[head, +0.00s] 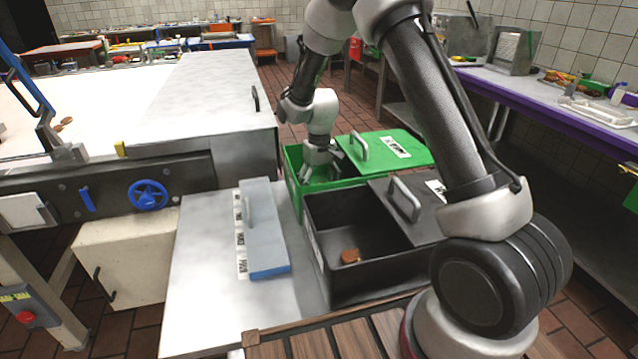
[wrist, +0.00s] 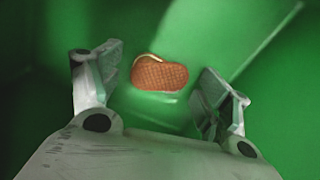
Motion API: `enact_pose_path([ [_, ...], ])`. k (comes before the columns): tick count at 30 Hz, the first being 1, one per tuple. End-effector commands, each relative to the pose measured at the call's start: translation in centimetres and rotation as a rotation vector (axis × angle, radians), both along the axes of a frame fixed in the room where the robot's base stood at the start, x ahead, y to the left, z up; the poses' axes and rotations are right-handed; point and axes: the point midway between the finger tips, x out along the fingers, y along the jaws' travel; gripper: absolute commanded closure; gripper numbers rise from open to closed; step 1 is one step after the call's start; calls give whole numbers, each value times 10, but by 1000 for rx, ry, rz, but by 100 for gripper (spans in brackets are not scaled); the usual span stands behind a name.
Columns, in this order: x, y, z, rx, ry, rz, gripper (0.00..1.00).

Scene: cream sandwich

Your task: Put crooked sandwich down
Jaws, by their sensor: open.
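A brown waffle-patterned sandwich (wrist: 160,74) with a thin pale edge of cream lies in the green bin, seen between my open fingertips in the wrist view. My gripper (head: 318,172) reaches down into the green bin (head: 294,178) in the head view. In the wrist view my gripper (wrist: 160,85) is open, and neither finger touches the sandwich. The bin's front wall and my gripper hide the sandwich in the head view.
A black bin (head: 318,235) with a brown sandwich (head: 350,256) inside stands in front of the green bin. Both bins have partial lids with handles. A grey-blue handled block (head: 265,235) lies on the metal table (head: 210,300) to the left. A conveyor (head: 90,110) runs at the left.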

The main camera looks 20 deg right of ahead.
Motion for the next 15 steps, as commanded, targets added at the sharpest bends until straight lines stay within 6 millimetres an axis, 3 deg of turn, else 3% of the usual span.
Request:
enact_pose_path([
  [8,1,0,11,1,-4,0,23],
  [15,1,0,62,1,-6,0,23],
])
